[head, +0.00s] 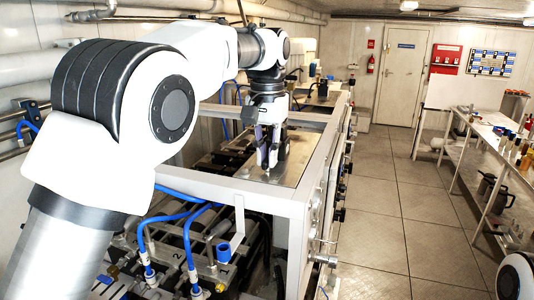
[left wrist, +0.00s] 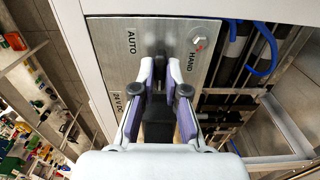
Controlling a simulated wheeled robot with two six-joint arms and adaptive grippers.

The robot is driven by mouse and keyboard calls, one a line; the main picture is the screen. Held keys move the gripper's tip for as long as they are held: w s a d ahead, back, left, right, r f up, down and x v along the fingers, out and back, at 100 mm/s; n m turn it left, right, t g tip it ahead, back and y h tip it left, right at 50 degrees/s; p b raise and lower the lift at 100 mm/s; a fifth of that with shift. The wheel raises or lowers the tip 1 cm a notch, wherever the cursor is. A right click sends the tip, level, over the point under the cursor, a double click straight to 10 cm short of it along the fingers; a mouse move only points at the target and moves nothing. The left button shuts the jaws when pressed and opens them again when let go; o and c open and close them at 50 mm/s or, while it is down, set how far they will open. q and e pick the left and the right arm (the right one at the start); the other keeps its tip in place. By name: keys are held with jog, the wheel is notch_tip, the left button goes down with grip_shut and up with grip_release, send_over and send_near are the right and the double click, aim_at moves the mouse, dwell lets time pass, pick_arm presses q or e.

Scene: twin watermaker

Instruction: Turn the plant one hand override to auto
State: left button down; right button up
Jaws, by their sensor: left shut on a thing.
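The override panel is a metal plate (head: 295,170) on top of the white frame. In the left wrist view the plate (left wrist: 112,55) carries the words AUTO at left, HAND at right and 24 V DC lower down. The override's black handle (left wrist: 160,52) stands between AUTO and HAND. My left gripper (head: 268,168) points down at the plate. In the left wrist view its fingers (left wrist: 160,75) are closed around the black handle, one on each side. The fingers hide part of the handle, so its exact pointing is hard to read. My right gripper is out of view.
A small round fitting (left wrist: 198,42) sits on the plate beside HAND. Blue hoses (head: 185,225) and pipework fill the frame in front of the plate. A bench with bottles (head: 490,145) stands at right. The tiled floor (head: 390,220) between is clear.

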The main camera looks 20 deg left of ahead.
pick_arm(q)
jog(key=c, duration=1.3)
grip_release()
jog(key=shift+f, duration=0.25)
jog(key=shift+o, duration=0.5)
jog(key=shift+w, duration=0.1)
jog(key=shift+r, duration=0.2)
notch_tip(320, 180, up, 7)
jog(key=shift+w+r, duration=0.1)
jog(key=shift+w, duration=0.05)
